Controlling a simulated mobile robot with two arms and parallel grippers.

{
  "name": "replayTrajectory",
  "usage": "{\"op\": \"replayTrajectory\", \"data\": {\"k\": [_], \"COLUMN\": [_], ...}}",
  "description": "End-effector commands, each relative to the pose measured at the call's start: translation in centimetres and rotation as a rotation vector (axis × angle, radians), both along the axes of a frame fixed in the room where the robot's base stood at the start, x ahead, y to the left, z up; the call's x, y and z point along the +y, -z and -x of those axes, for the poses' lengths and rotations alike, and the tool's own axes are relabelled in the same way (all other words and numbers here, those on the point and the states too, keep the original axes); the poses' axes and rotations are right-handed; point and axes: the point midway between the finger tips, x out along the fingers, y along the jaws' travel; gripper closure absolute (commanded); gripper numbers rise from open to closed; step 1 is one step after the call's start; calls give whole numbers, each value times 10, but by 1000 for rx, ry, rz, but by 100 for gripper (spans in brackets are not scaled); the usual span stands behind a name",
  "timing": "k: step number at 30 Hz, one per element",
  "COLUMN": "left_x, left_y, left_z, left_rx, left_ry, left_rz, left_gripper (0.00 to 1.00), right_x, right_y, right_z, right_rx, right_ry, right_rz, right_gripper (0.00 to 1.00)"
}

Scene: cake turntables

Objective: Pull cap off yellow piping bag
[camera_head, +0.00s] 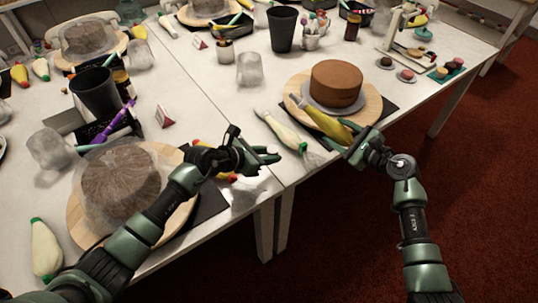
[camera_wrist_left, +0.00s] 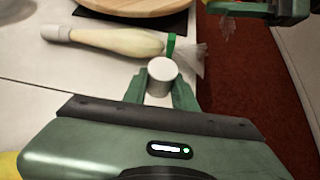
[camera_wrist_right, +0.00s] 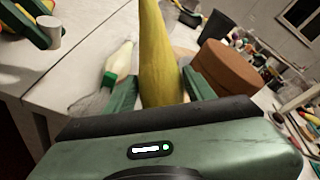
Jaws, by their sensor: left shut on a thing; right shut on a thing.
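The yellow piping bag (camera_head: 322,121) is held in my right gripper (camera_head: 350,150), tilted up with its narrow end toward the upper left, in front of the brown cake. In the right wrist view the yellow bag (camera_wrist_right: 157,55) stands between the fingers, and its narrow end runs out of the frame. My left gripper (camera_head: 272,154) is shut on a small pale cylindrical cap (camera_wrist_left: 161,72), above the table's front edge. The cap (camera_wrist_right: 47,32) also shows in the right wrist view, clearly apart from the yellow bag.
A white piping bag (camera_head: 281,130) with a green clip lies between the grippers. A brown cake (camera_head: 336,82) stands on a wooden turntable (camera_head: 372,101). A wrapped cake (camera_head: 120,183) stands at the left. A clear cup (camera_head: 249,69) and black cup (camera_head: 282,30) stand behind.

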Motion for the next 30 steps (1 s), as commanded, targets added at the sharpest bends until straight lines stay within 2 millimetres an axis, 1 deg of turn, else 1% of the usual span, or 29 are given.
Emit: {"op": "replayTrajectory", "data": {"k": [1, 10, 15, 19, 30], "left_x": [0, 0, 0, 0, 0], "left_y": [6, 39, 54, 58, 58], "left_z": [0, 1, 0, 0, 1], "left_rx": [2, 2, 2, 2, 2], "left_ry": [0, -1, -1, -1, -1], "left_rz": [1, 3, 2, 3, 3], "left_gripper": [100, 100, 100, 100, 100], "right_x": [0, -1, -1, -1, -1], "right_y": [5, 36, 47, 50, 50], "right_z": [0, 0, 0, 0, 0], "right_rx": [-2, -1, -2, -2, -2], "right_ry": [1, 0, 0, 0, 0], "right_rz": [-1, -1, -1, -1, -1], "right_gripper": [59, 59, 59, 59, 59]}}
